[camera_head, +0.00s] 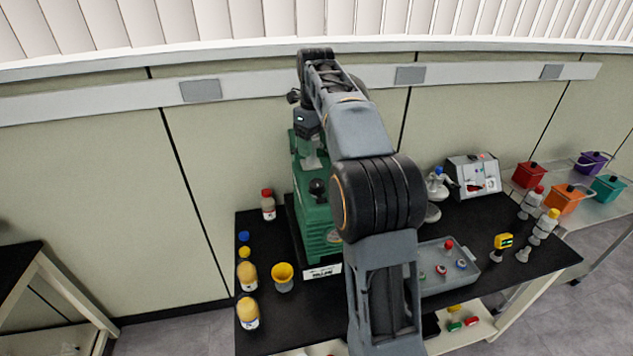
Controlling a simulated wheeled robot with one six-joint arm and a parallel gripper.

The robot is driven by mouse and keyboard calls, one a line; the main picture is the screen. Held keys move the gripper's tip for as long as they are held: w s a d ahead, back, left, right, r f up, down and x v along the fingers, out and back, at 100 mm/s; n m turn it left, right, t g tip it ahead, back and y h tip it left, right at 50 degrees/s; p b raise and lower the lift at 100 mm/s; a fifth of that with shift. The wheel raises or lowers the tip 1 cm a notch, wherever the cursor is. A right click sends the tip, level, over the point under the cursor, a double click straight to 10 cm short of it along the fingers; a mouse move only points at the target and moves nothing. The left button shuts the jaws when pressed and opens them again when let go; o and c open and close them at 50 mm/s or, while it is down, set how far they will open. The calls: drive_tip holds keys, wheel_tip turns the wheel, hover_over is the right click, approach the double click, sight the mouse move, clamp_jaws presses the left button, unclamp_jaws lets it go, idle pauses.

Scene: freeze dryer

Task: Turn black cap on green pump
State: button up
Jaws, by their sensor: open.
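The green pump (315,222) stands on the black bench top, left of my arm's large joint. A round black cap (318,187) sits on its upper face. My arm reaches over the pump and its wrist hangs down behind the cap in the picture. My gripper (312,163) is small in view, points down and is open, close above the pump's rear part. It appears apart from the black cap. My arm hides the pump's right side.
Left of the pump stand a red-capped bottle (268,208), a yellow funnel-like cup (283,276) and yellowish jars (247,312). Right of my arm are a grey tray (464,283) with small caps and a grey instrument (474,178). The wall is close behind.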

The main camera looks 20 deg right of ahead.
sight(316, 182)
wheel_tip(316, 182, down, 12)
drive_tip(key=shift+r, duration=0.2)
drive_tip(key=shift+c, duration=0.2)
drive_tip(key=c, duration=0.9)
